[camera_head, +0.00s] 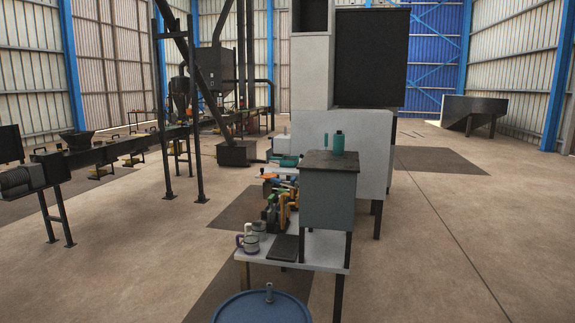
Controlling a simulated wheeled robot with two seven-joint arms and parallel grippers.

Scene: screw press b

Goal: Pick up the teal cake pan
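I cannot clearly make out a teal cake pan. A small teal object (287,161) lies at the far end of the low cluttered table (325,252), left of the grey cabinet; it is too small to tell whether it is the pan. A teal bottle (338,143) with a dark cap stands upright on top of the grey cabinet (327,205). Neither of my grippers is in view.
Tools and orange and green items (278,210) crowd the table, with mugs (249,240) and a dark flat pad (284,247) at its near end. A blue drum (262,308) stands in front. A large grey machine (345,130) rises behind. Floor at right is open.

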